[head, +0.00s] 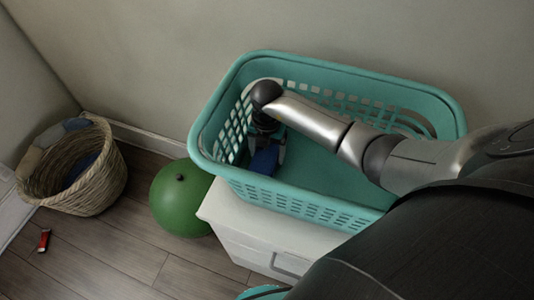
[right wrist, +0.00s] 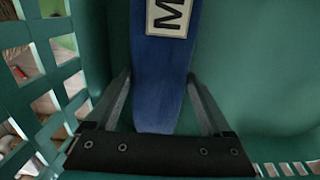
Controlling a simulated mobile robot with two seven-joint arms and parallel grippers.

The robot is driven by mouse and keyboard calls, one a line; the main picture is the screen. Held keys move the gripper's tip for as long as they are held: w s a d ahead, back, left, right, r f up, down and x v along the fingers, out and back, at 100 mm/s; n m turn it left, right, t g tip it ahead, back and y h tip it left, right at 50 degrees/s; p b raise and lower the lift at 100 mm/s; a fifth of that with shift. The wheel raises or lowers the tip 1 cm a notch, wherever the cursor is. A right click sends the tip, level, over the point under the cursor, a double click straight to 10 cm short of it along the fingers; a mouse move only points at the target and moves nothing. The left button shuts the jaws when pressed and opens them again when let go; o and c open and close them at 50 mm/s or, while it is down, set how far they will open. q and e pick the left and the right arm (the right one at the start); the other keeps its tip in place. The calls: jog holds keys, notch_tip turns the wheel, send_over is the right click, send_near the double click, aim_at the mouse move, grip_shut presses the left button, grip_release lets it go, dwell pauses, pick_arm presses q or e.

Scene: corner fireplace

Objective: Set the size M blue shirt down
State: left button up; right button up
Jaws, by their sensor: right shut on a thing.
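The size M blue shirt (head: 264,162) is a small blue shape inside the left end of the teal laundry basket (head: 330,215). In the right wrist view the blue shirt (right wrist: 161,85) carries a white tag with a black M. My right gripper (head: 266,157) reaches down into the basket and is shut on the shirt. In the right wrist view its fingers (right wrist: 159,78) lie along both sides of the shirt. Whether the shirt touches the basket floor cannot be told. My left gripper is in neither view.
The basket stands on a white cabinet (head: 270,232) against the wall. A green ball (head: 180,198) is on the wooden floor beside it. A wicker basket (head: 95,180) holding cloth is at the left, with a small red object (head: 44,240) nearby. The basket's right part looks empty.

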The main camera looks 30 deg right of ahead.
aim_at(267, 152)
jog(key=shift+f, duration=0.2)
jog(key=shift+f, duration=0.15)
jog(key=o, duration=1.3)
jog(key=shift+r, duration=0.4)
notch_tip(267, 152, up, 12)
jog(key=p, duration=0.2)
jog(key=shift+f, duration=0.15)
